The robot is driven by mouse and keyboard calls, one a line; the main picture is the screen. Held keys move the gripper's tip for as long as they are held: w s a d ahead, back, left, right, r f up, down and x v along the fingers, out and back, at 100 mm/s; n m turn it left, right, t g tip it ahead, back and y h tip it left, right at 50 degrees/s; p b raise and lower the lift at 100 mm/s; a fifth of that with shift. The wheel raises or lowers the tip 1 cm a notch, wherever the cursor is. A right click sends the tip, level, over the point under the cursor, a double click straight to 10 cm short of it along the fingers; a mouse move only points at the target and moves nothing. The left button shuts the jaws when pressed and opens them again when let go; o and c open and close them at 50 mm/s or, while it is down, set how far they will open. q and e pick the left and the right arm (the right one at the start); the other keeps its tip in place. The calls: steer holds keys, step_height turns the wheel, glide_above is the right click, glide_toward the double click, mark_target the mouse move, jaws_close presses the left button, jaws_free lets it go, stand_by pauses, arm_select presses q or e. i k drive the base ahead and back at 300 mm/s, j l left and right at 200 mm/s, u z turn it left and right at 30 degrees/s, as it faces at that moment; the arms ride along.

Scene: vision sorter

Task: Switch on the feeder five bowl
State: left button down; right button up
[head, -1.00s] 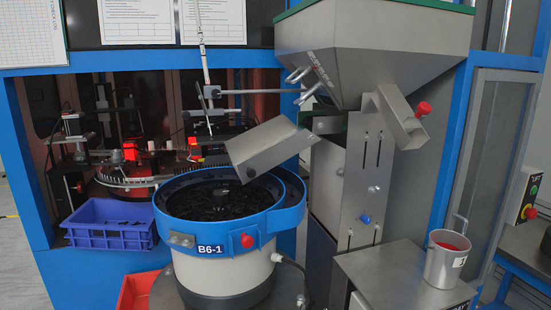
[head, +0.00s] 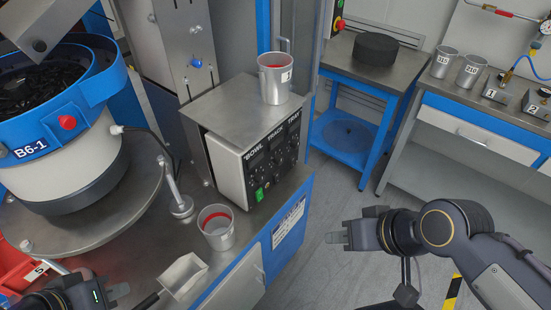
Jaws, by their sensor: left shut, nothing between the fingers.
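The control box (head: 228,172) stands on the steel bench at centre. Its dark front panel is lettered BOWL, TRACK and TRAY over columns of knobs, with a green rocker switch (head: 259,194) low under BOWL. Whether the switch is on or off I cannot tell. The blue-rimmed bowl (head: 75,112), labelled B6-1, is at left, full of dark parts. My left gripper (head: 119,291) is shut and empty at the lower left, well apart from the switch. My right gripper (head: 337,237) is over the floor, right of the box; its jaw state is unclear.
A metal mug (head: 274,84) stands on the box. A red-lined cup (head: 217,232) and a metal scoop (head: 184,276) are on the bench before it. A thin post (head: 176,190) rises left of the box. A blue-framed table (head: 352,140) stands behind; floor between is clear.

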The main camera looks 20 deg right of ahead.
mark_target(259, 194)
steer(key=z, duration=0.55)
steer(key=l+u, duration=0.2)
steer(key=l, duration=0.35)
steer(key=l+u, duration=0.25)
steer(key=l, duration=0.3)
steer(key=k+l+u, duration=0.2)
steer(key=l, duration=0.3)
steer(key=i, duration=0.05)
